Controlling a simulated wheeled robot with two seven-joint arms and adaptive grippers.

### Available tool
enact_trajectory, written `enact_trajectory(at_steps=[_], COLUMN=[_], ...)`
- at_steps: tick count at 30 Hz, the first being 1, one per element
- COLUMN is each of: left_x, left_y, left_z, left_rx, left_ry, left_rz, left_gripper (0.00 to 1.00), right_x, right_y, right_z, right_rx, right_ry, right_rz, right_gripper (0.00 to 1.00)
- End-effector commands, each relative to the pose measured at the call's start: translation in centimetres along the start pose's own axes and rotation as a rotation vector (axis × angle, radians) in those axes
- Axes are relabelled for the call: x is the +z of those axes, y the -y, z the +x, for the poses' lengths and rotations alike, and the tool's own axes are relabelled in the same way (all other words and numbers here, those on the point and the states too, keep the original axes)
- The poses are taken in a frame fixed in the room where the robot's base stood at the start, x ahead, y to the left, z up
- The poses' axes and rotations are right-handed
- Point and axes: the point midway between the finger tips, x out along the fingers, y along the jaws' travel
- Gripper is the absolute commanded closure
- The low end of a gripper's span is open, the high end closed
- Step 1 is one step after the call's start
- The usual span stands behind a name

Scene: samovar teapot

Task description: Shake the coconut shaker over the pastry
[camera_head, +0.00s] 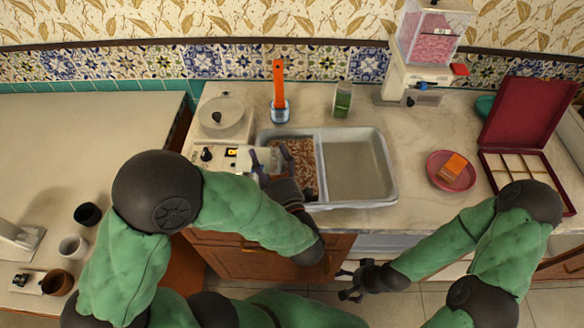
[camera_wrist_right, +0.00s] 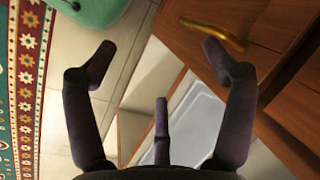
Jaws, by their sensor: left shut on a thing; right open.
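My left gripper (camera_head: 262,172) is shut over the left side of a two-part metal tray. It is shut on a small pale object (camera_head: 270,157), mostly hidden by the fingers; I cannot tell for certain that it is the coconut shaker. A small jar with a green label (camera_head: 343,100) stands upright behind the tray, apart from both grippers. An orange block (camera_head: 454,166), possibly the pastry, lies on a round red plate (camera_head: 436,180) right of the tray. My right gripper (camera_head: 348,284) is open and empty, low in front of the counter; its spread fingers show in the right wrist view (camera_wrist_right: 160,75).
The tray (camera_head: 389,180) has brown bits in its left part and a bare right part. An orange-handled tool (camera_head: 279,80) stands behind it. A dispenser with pink contents (camera_head: 430,45) and an open red box (camera_head: 527,112) stand right. A drawer handle (camera_wrist_right: 212,33) is near my right gripper.

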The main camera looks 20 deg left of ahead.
Motion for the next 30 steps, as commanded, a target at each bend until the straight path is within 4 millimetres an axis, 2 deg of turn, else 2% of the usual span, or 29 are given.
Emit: enact_trajectory(at_steps=[6,17,25,30], left_x=[-1.4,-1.6,-2.2,-1.9], left_y=[0.3,0.3,-2.3,-0.8], left_z=[0.6,0.6,0.9,0.7], left_rx=[0.001,0.002,0.002,0.002], left_ry=[-0.002,-0.001,-0.001,-0.001], left_rz=[-0.001,-0.001,-0.002,0.0], left_gripper=[0.67,0.67,0.67,0.67], right_x=[0.0,0.0,0.1,0.0], right_y=[0.0,0.0,0.7,0.2], right_z=[0.0,-0.1,-2.0,-0.6], right_rx=[0.0,0.0,0.0,0.0], right_ry=[0.0,0.0,0.0,0.0], right_rz=[0.0,0.0,0.0,0.0], right_gripper=[0.16,0.16,0.16,0.16])
